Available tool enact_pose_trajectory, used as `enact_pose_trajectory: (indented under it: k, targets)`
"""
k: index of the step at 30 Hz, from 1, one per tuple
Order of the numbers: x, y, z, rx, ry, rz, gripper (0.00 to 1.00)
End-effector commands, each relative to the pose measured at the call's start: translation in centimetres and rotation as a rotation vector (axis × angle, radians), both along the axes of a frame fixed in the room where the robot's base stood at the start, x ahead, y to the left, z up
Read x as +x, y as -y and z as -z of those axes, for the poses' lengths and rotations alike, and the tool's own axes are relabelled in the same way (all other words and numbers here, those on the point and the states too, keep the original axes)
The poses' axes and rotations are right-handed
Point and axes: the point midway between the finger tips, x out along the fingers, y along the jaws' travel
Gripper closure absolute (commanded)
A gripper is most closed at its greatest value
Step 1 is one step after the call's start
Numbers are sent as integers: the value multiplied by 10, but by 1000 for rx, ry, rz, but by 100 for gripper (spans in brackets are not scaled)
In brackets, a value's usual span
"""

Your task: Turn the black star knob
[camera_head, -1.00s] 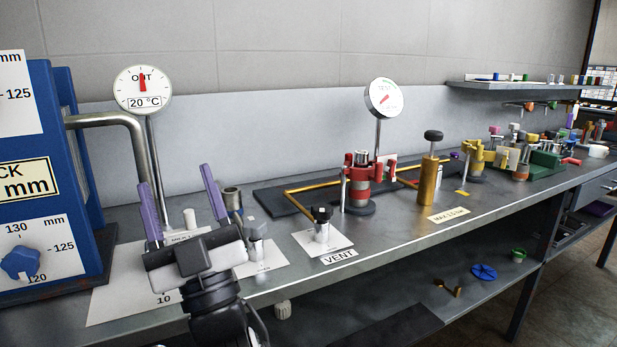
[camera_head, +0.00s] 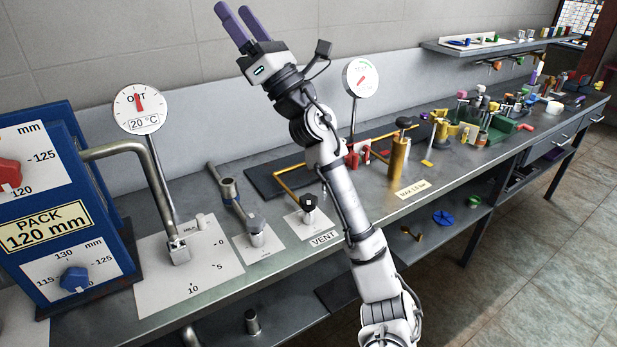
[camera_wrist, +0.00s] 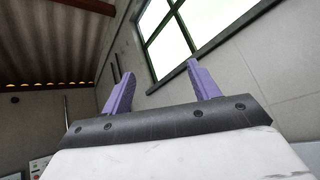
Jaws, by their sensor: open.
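The black star knob (camera_head: 309,200) sits on a short metal stem on a white card, beside the VENT label, near the bench's front edge. My gripper (camera_head: 234,12) is raised high in front of the wall, up and left of the knob and well apart from it. Its purple fingers point upward and are open and empty. In the wrist view my gripper (camera_wrist: 160,70) shows spread fingers with only wall, window and roof beyond. The knob is out of that view. My forearm passes just right of the knob in the head view.
A blue box (camera_head: 100,210) with dials stands at the left. A bent pipe and a gauge (camera_head: 139,108) rise beside it. A brass cylinder (camera_head: 398,158) with a black top and a second gauge (camera_head: 361,77) stand right of my arm. Bare bench lies around the VENT label (camera_head: 323,239).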

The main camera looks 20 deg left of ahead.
Motion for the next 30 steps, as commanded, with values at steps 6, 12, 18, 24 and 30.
enact_pose_trajectory:
  k: [6, 12, 18, 24, 30]
  targets:
    - [-44, -107, 71, -506, 742, 103, 39]
    - [-22, -119, 185, -954, 1399, 13, 39]
    - [43, -36, 261, -1373, 1893, -318, 39]
    - [82, 56, 265, -1622, 2059, -690, 39]
    - [90, 85, 264, -1680, 2072, -821, 39]
